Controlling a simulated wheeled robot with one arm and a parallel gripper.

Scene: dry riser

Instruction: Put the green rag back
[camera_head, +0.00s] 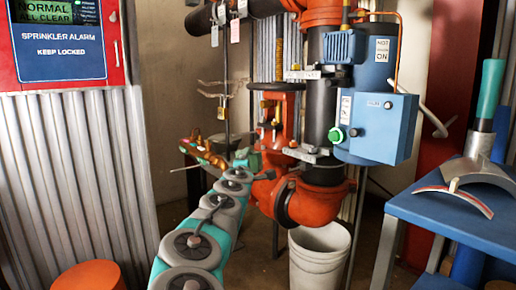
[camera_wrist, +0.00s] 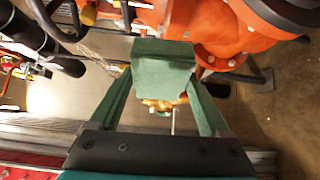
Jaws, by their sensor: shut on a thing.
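The green rag (camera_wrist: 162,72) is a folded, flat-faced piece between the two fingertips of my gripper (camera_wrist: 163,84) in the wrist view. My gripper is shut on it. In the head view my arm reaches away toward the orange pipework, and my gripper (camera_head: 243,162) is small and partly hidden by my own arm. A bit of green, likely the rag (camera_head: 250,156), shows there beside the orange valve. I cannot tell from these frames whether the rag touches anything beyond the fingers.
An orange valve and pipe (camera_head: 290,195) stand just right of my gripper. Brass fittings (camera_head: 203,153) lie on a low stand behind it. A white bucket (camera_head: 319,258) stands below the pipe. A blue table (camera_head: 455,222) with tools is at right, a corrugated panel (camera_head: 75,180) at left.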

